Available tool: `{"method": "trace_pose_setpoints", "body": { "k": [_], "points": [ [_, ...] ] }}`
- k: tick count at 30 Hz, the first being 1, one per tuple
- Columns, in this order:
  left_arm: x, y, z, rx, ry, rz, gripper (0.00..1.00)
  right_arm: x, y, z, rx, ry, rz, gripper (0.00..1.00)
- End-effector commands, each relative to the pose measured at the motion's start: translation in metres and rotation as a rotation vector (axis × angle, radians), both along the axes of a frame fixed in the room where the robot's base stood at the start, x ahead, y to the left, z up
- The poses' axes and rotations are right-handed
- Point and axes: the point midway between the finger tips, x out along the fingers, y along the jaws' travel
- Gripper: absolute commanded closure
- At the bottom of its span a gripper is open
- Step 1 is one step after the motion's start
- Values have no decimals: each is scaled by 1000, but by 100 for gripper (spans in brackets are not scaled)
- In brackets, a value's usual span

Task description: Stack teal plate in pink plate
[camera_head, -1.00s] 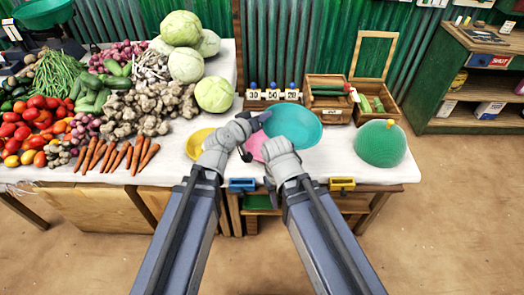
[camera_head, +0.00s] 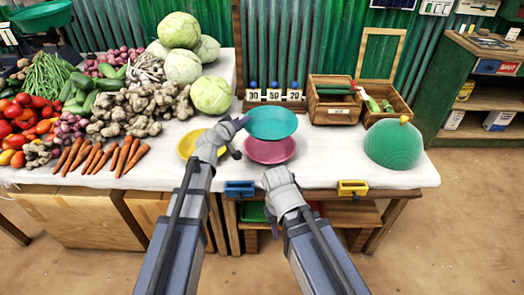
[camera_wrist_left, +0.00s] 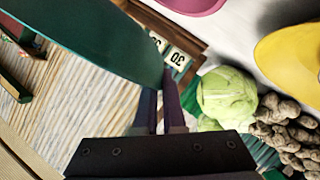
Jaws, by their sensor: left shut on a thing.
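The teal plate (camera_head: 272,124) is held up at its left rim by my left gripper (camera_head: 241,123), which is shut on it. In the head view it covers the back edge of the pink plate (camera_head: 270,151), which lies on the white cloth. In the left wrist view the teal plate (camera_wrist_left: 90,40) reaches to the shut fingers (camera_wrist_left: 160,108), and part of the pink plate (camera_wrist_left: 192,4) shows at the top edge. My right gripper (camera_head: 275,228) is empty near the table's front edge, pointing down; its finger gap is hidden.
A yellow plate (camera_head: 190,147) stands left of the pink plate, partly behind my left wrist. Number cards (camera_head: 275,96) and a wooden box (camera_head: 333,105) stand behind. A green dome (camera_head: 393,146) is on the right. Cabbages and vegetables fill the left side.

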Motion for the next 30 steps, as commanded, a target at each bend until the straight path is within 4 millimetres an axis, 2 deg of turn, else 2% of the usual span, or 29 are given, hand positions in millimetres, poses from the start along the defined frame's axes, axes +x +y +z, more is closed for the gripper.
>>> {"method": "trace_pose_setpoints", "body": {
  "k": [12,20,30],
  "points": [
    [0,0,-59,0,0,0,100,0,0,-59,0,0,0,60],
    [0,0,-62,0,0,0,100,0,0,-62,0,0,0,60],
    [0,0,-98,0,-1,-1,100,0,0,-98,-1,0,0,60]
  ]
}}
